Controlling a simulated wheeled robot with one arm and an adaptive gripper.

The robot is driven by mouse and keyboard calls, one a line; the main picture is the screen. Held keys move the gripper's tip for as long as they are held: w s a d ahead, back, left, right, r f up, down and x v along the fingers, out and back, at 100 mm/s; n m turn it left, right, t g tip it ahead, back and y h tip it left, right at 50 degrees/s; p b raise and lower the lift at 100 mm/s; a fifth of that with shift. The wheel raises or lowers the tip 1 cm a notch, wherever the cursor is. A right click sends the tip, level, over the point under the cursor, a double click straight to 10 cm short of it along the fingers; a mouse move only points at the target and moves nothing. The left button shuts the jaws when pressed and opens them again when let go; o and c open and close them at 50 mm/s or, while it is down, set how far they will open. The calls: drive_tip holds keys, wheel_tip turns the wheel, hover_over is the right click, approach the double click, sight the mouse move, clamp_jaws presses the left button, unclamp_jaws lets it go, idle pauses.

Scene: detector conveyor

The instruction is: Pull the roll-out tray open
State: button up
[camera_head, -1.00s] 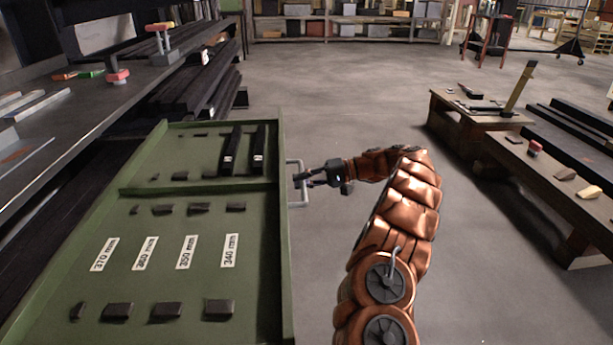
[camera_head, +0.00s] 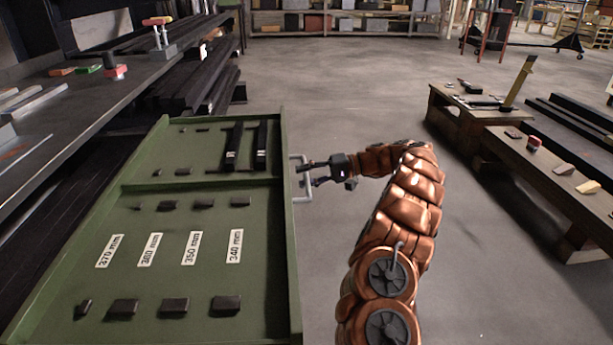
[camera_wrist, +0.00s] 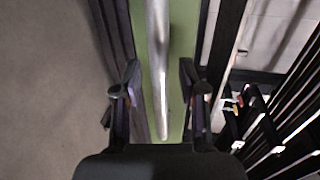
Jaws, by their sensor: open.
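The green roll-out tray (camera_head: 120,285) fills the left front of the head view, beside the dark rack. Its grey metal handle (camera_head: 293,205) sticks out from the right side wall. My gripper (camera_head: 309,174) is at this handle, with its jaws open. In the wrist view the handle bar (camera_wrist: 157,50) runs lengthwise between the two spread fingers (camera_wrist: 159,85), with visible gaps on both sides. Behind the bar is a green strip of the tray (camera_wrist: 180,35).
The tray holds two black bars (camera_head: 233,147), several dark blocks and white length labels (camera_head: 235,246). A dark workbench (camera_head: 60,115) stands at left. A wooden bench (camera_head: 540,170) stands at right. Open floor (camera_head: 350,80) lies between them.

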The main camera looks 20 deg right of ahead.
drive_tip(key=v, duration=1.1)
drive_tip(key=shift+d, duration=0.4)
idle(0.7)
drive_tip(key=shift+s+d, duration=0.1)
drive_tip(key=shift+s, duration=0.05)
drive_tip(key=shift+r, duration=0.15)
idle(0.5)
